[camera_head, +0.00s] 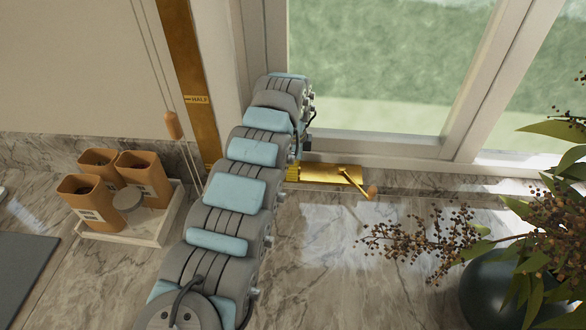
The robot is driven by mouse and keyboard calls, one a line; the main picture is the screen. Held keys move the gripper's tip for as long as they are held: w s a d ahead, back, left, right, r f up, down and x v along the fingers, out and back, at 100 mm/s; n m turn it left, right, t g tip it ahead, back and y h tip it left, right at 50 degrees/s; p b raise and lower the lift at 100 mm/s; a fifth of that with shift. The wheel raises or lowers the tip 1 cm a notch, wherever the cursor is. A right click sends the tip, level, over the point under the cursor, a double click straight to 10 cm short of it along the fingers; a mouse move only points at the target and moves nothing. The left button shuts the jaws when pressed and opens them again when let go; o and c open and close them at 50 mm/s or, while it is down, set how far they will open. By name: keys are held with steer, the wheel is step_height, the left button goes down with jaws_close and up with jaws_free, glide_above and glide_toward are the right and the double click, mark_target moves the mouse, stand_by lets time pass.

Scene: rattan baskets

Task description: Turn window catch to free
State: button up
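The window catch is a brass plate (325,173) on the sill at the foot of the window frame. A thin brass lever (354,183) slants down and right from it and ends in a small wooden knob (372,191). The left end of the plate, with a ribbed brass part, is partly covered by my arm. My arm reaches up the middle of the view to the window frame, left of the catch. My gripper is not visible; the arm hides whatever is at its end.
A vertical brass strip marked HALF (197,99) and a hanging wooden cord pull (172,124) are left of my arm. Orange-brown cups (145,178) stand on a stone tray (158,228). A dark vase (492,292) with berry twigs stands right. Marble between is clear.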

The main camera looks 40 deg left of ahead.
jaws_close()
steer(key=n+p, duration=0.3)
steer(key=n, duration=0.1)
steer(key=shift+r, duration=0.1)
steer(key=n+p, duration=0.2)
steer(key=n, duration=0.1)
steer(key=shift+n, duration=0.3)
steer(key=n+p, duration=0.1)
steer(key=n, duration=0.9)
steer(key=shift+p, duration=0.35)
stand_by(0.3)
